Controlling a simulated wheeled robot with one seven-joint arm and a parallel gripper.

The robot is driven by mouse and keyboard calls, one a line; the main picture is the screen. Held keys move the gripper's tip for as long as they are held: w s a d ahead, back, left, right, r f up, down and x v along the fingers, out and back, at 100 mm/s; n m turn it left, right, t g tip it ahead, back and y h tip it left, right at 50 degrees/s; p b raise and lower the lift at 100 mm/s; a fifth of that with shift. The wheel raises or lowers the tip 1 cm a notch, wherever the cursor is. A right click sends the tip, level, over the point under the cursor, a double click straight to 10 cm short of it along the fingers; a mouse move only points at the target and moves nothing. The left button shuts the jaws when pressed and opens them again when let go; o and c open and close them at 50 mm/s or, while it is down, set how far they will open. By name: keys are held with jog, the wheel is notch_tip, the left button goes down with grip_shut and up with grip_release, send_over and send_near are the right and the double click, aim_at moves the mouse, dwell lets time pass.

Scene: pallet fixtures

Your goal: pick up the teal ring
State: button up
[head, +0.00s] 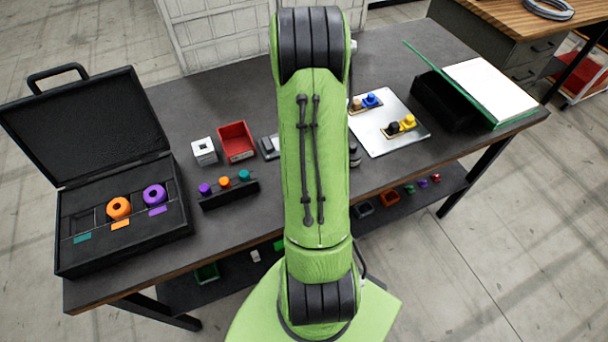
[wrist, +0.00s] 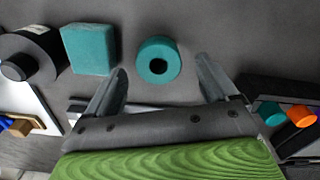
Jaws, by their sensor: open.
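The teal ring (wrist: 144,67) lies flat on the dark table in the wrist view, its dark hole facing up. My gripper (wrist: 162,66) is open and empty, with one finger on each side of the ring in the picture; I cannot tell its height above the ring. No finger visibly touches the ring. In the head view my green arm hides the ring and the gripper.
A teal block (wrist: 90,49) and a black cylinder (wrist: 38,52) stand left of the ring. An open black case (head: 172,222) holds an orange ring (head: 118,208) and a purple ring (head: 154,195). A red bin (head: 237,142) and a black peg rack (head: 230,196) stand on the table.

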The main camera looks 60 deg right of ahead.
notch_tip(320, 180, down, 3)
jog(key=shift+d+r, duration=0.15)
jog(key=shift+r, duration=0.2)
jog(key=c, duration=1.2)
